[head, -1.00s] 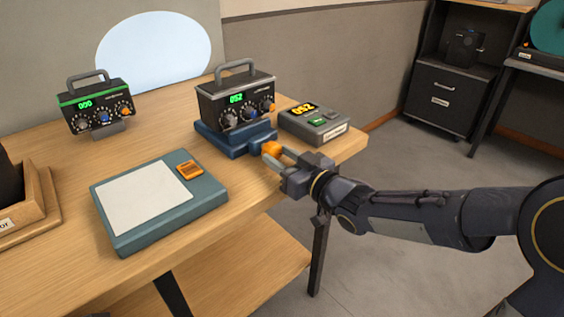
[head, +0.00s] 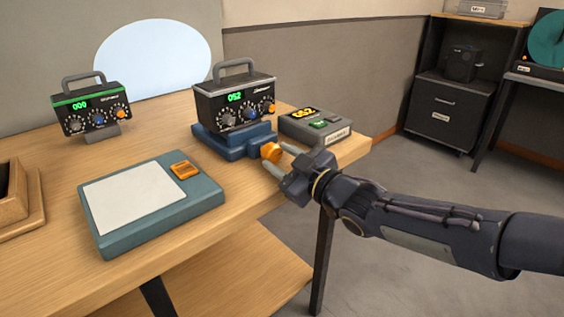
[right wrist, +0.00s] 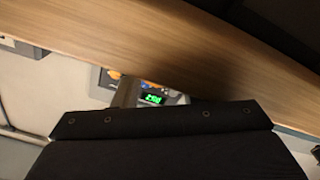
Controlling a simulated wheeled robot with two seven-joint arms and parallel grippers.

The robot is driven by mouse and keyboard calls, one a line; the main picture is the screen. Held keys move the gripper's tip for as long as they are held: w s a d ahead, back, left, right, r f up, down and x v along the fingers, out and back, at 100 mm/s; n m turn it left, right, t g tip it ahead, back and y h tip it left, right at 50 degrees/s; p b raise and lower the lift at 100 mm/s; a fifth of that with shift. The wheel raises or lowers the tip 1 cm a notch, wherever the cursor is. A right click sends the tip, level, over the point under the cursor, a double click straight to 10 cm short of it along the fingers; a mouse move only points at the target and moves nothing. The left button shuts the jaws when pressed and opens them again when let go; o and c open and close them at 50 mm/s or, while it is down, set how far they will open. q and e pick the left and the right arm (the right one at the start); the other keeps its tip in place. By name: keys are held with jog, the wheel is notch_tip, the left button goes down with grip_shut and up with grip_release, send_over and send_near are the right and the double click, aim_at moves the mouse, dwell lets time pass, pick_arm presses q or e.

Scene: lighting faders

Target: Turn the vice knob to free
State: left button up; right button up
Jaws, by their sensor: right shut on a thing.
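The blue vice (head: 245,147) stands on the table and holds a black device (head: 233,101) with a carry handle and a green "052" display. The orange vice knob (head: 270,152) sticks out at the vice's front right. My right gripper (head: 278,158) is shut on this knob, one finger on each side of it. The knob's marking is too small to read. In the right wrist view the fingertips and knob are hidden; a green display (right wrist: 153,98) shows past a dark body. My left gripper is not in view.
A grey box (head: 330,131) with a yellow display stands right of the vice. A teal pad (head: 206,199) with an orange display lies at front left. A second device (head: 88,110) reads "000" at the back left. The table edge runs under my right wrist.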

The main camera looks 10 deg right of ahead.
jog(key=o, duration=1)
jog(key=shift+c, duration=0.2)
jog(key=shift+f, duration=0.15)
jog(key=shift+a+f, duration=0.1)
